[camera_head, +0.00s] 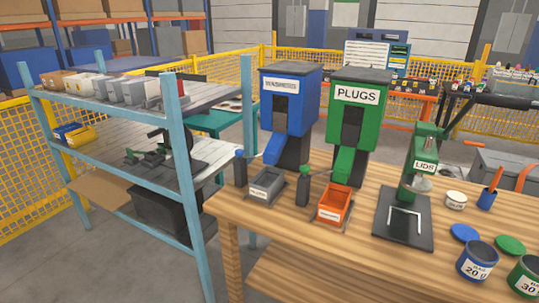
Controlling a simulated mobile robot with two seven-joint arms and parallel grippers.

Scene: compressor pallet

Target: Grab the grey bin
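A small grey bin (267,184) with a white label sits on a dark plate on the wooden table (240,207). It stands below the spout of the blue dispenser (289,100), near the table's left end. Other grey bins (131,90) stand in a row on the top shelf of the blue rack at left. Neither of my grippers shows in the head view.
An orange bin (333,206) sits right of the grey bin, below the green "PLUGS" dispenser (362,115). Dark upright posts (303,187) stand beside the bins. A green "LIDS" press (420,170) and paint-like cans (477,261) are farther right. The table's front left is clear.

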